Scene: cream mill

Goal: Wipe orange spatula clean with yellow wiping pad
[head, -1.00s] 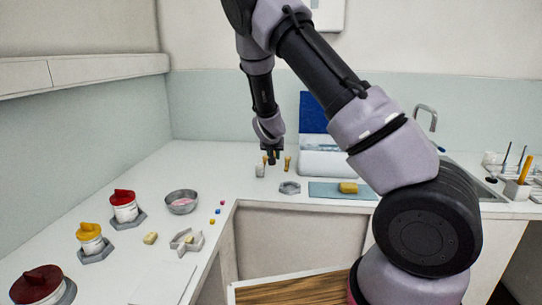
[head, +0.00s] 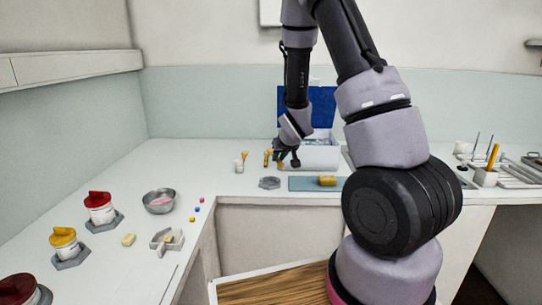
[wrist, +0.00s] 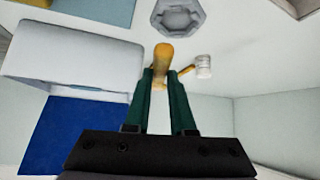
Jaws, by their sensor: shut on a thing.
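My gripper (head: 282,160) is low over the back counter, its fingers shut on a tan-orange upright piece (head: 267,158). In the wrist view, this piece (wrist: 163,52) has a rounded end and lies between the green fingertips; its lower part is hidden. I cannot tell whether it is a spatula. The yellow wiping pad (head: 327,181) lies on a blue-grey mat (head: 300,184), right of my gripper and apart from it. An orange stick-like tool (head: 493,154) stands tilted in a holder at the far right; its working end is hidden.
A white cup (head: 239,166) with an orange piece stands left of the gripper. A grey hexagonal base (head: 269,183) lies in front. A white case with a blue lid (head: 319,104) stands behind. Lidded jars (head: 100,207) and a metal bowl (head: 159,201) occupy the left counter.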

